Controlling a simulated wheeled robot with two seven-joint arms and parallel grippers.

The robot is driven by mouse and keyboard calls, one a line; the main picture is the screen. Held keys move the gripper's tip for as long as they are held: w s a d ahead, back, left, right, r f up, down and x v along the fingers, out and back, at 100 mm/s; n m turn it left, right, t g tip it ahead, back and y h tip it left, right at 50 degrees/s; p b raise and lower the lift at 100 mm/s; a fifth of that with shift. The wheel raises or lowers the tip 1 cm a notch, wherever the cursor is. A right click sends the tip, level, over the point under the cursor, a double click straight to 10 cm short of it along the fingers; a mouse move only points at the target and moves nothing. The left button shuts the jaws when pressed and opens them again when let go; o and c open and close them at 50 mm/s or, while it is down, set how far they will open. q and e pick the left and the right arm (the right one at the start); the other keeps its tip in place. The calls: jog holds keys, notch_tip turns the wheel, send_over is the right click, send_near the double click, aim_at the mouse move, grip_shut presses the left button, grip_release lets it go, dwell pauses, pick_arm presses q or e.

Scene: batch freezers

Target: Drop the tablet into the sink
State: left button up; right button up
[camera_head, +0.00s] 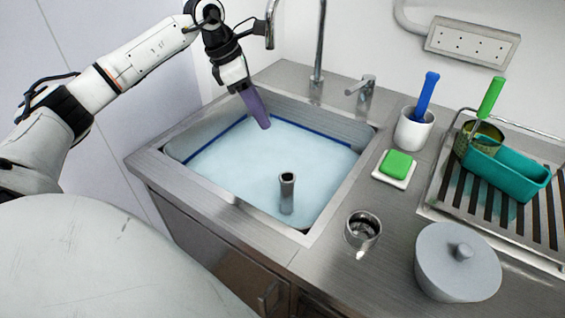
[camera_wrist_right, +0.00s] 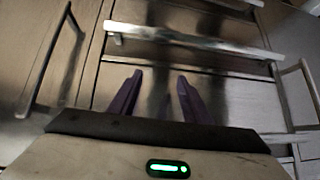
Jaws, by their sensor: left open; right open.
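The sink (camera_head: 180,172) is a steel basin set in the counter. It holds pale bluish liquid (camera_head: 250,170), and an upright grey pipe (camera_head: 287,192) rises from it. My left gripper (camera_head: 263,123) is over the back part of the sink, its purple fingers pointing down. It is open, and nothing shows between its fingers. I cannot make out a tablet in either view. My right gripper (camera_wrist_right: 160,76) is open and empty in the right wrist view, its two purple fingers apart in front of metal cabinet fronts.
Right of the sink are a small metal cup (camera_head: 362,232), a grey lidded pot (camera_head: 457,272), a green sponge (camera_head: 397,163) on a white dish, and a white cup (camera_head: 412,132) with a blue-handled tool. A teal bin (camera_head: 510,170) sits on the rack. A tap (camera_head: 362,90) stands behind the sink.

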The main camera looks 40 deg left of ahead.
pick_arm(q)
jog(key=v, duration=1)
jog(key=shift+s+f, duration=0.1)
